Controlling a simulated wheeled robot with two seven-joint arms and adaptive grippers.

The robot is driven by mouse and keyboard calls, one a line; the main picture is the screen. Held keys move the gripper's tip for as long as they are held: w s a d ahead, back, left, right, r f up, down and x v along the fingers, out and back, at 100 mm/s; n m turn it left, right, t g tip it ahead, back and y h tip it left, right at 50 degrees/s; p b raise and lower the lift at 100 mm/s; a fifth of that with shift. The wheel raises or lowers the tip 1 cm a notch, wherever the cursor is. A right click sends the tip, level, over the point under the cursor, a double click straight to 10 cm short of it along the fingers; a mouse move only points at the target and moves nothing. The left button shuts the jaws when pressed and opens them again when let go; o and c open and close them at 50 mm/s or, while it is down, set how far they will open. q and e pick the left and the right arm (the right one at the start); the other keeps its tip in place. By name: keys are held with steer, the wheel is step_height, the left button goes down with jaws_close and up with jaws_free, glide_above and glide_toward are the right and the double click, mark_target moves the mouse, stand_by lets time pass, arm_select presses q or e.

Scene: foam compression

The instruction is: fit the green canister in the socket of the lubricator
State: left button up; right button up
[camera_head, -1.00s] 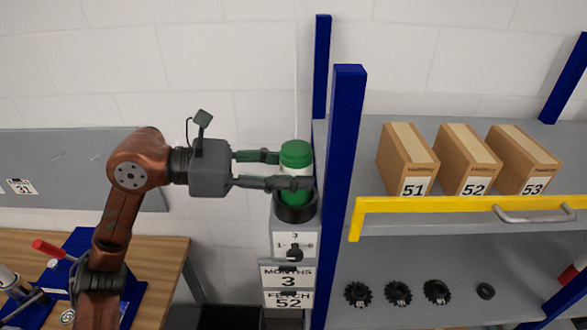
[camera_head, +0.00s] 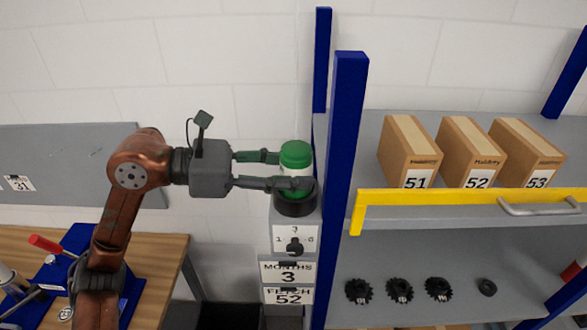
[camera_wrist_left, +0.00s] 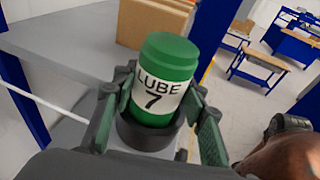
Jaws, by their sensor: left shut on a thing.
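The green canister (camera_head: 296,156) has a white band and stands upright at the black socket of the lubricator (camera_head: 295,203). In the left wrist view the canister (camera_wrist_left: 164,82) reads "LUBE 7", and its lower end is inside the rim of the black socket (camera_wrist_left: 147,138). How deep it sits cannot be told. My left gripper (camera_head: 290,172) comes from the left and is shut on the canister, one finger on each side. The lubricator's front has a dial and labels reading "MONTHS 3" and "FETCH 52". My right gripper is not in view.
A blue rack post (camera_head: 343,180) stands close to the right of the socket. The shelf holds boxes 51, 52 (camera_head: 469,155) and 53 behind a yellow bar (camera_head: 430,204). Black gears (camera_head: 399,290) lie below. A wooden bench (camera_head: 155,260) with a blue fixture is at left.

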arm_select(q)
steer(key=shift+f, duration=0.2)
steer(key=o, duration=1.4)
steer(key=v, duration=1.2)
steer(key=shift+a, duration=0.1)
